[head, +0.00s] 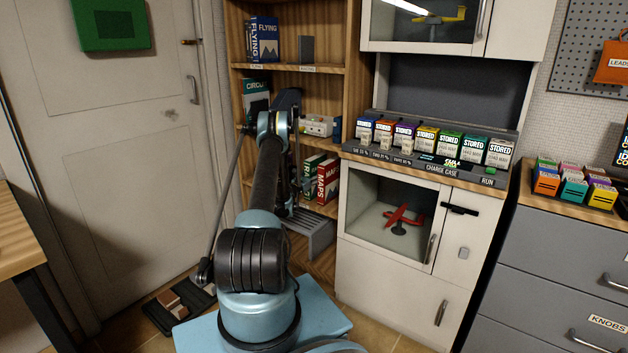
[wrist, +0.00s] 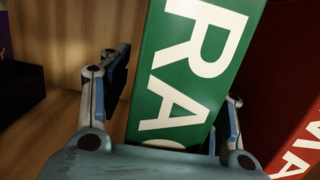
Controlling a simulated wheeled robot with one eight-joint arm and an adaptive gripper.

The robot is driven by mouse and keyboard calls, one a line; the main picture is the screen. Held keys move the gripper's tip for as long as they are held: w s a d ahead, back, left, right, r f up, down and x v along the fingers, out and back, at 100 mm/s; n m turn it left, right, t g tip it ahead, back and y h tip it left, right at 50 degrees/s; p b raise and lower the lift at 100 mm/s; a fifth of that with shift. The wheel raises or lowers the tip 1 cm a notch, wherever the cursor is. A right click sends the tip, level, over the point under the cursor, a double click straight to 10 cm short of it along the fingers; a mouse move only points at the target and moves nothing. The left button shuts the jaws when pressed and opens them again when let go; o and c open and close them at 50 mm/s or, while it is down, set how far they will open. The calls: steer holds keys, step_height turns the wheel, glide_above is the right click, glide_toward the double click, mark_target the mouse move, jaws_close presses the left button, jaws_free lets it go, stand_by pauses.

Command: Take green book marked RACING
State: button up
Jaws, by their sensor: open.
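The green book marked RACING (wrist: 190,75) fills the middle of the wrist view, its spine facing me with large white letters "RA" and part of a third. My gripper (wrist: 175,88) is open, with one finger to the left of the spine and the other at its right edge. The right finger is partly hidden behind the book. I cannot tell whether either finger touches it. In the head view a green book (head: 311,168) stands on the lower shelf, left of a red MAPS book (head: 327,178); my arm hides most of my gripper there.
The red book (wrist: 302,150) stands close on the right in the wrist view. A dark object (wrist: 18,85) lies to the left, with bare wood between. Wooden shelf boards (head: 300,68) enclose the space; a white cabinet (head: 385,290) stands to the right.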

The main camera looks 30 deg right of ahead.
steer(key=shift+d, duration=0.2)
jaws_close()
steer(key=shift+w+a+r, duration=0.1)
